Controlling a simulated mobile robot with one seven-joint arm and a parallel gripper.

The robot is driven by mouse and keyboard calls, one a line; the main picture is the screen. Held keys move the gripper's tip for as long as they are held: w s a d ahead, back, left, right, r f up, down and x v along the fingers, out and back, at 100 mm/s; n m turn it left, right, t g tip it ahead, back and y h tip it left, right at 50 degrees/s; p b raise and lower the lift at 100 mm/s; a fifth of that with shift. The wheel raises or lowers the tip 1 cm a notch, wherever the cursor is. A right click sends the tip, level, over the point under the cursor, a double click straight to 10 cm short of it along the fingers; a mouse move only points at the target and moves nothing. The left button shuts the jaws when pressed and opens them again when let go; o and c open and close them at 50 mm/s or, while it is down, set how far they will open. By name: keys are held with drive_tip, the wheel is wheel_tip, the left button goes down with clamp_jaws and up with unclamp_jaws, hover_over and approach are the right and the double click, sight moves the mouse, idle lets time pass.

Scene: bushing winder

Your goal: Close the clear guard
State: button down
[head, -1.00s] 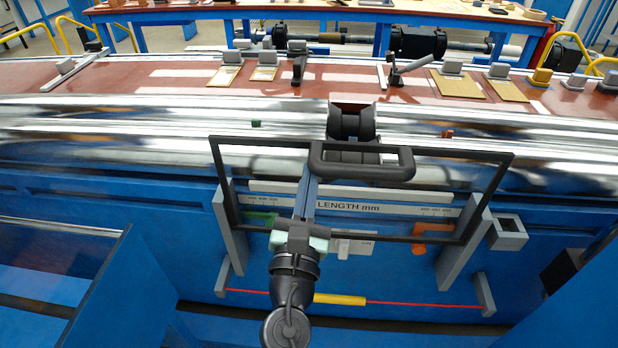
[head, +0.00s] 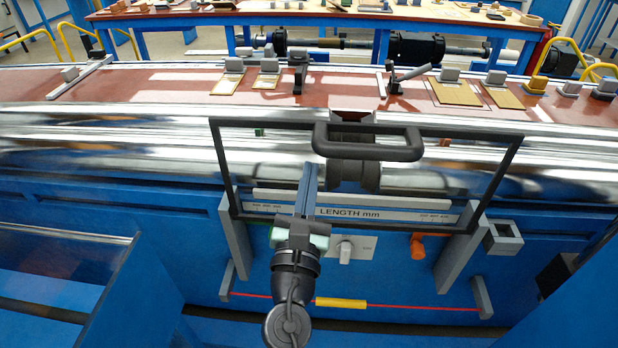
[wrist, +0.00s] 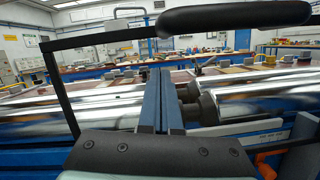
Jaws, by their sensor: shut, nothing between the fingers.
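The clear guard is a see-through panel in a black rectangular frame (head: 224,170), standing tilted in front of the long polished roll (head: 110,155). Its black loop handle (head: 367,152) sits on the top edge. My gripper (head: 309,168) is shut and empty, its fingers pointing up and away below and left of the handle, within the frame's outline. In the wrist view the shut fingers (wrist: 160,75) stand in the middle, the handle (wrist: 235,18) is above right, and the frame's left bar (wrist: 60,90) is at the left. I cannot tell whether the fingers touch the panel.
Grey side brackets (head: 462,250) flank the guard. A LENGTH mm scale (head: 350,213), a grey knob (head: 345,250) and an orange part (head: 417,245) are on the blue front. A red cord with a yellow sleeve (head: 340,303) runs low. Small tools stand on the red-brown top behind.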

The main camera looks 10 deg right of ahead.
drive_tip(key=b+v, duration=0.2)
drive_tip(key=v, duration=0.8)
wheel_tip(320, 180, up, 24)
drive_tip(key=d+m+t+h+p, duration=0.15)
drive_tip(key=m+p, duration=0.35)
drive_tip(key=m, duration=1.3)
drive_tip(key=s+a+r+m+t+y+p, duration=0.1)
drive_tip(key=s+a+r+m+t+y, duration=0.1)
drive_tip(key=r+m, duration=0.2)
drive_tip(key=s+a+r+m+t+y+p, duration=0.1)
drive_tip(key=s+a+r+m+t+y, duration=0.1)
drive_tip(key=r, duration=0.9)
drive_tip(key=s+a+r+m+t+y, duration=0.2)
drive_tip(key=s+a+r+m+y, duration=0.1)
drive_tip(key=r+m, duration=0.3)
drive_tip(key=shift+s+r+y+p, duration=0.3)
drive_tip(key=shift+r+y+p, duration=0.1)
drive_tip(key=shift+r+y, duration=0.3)
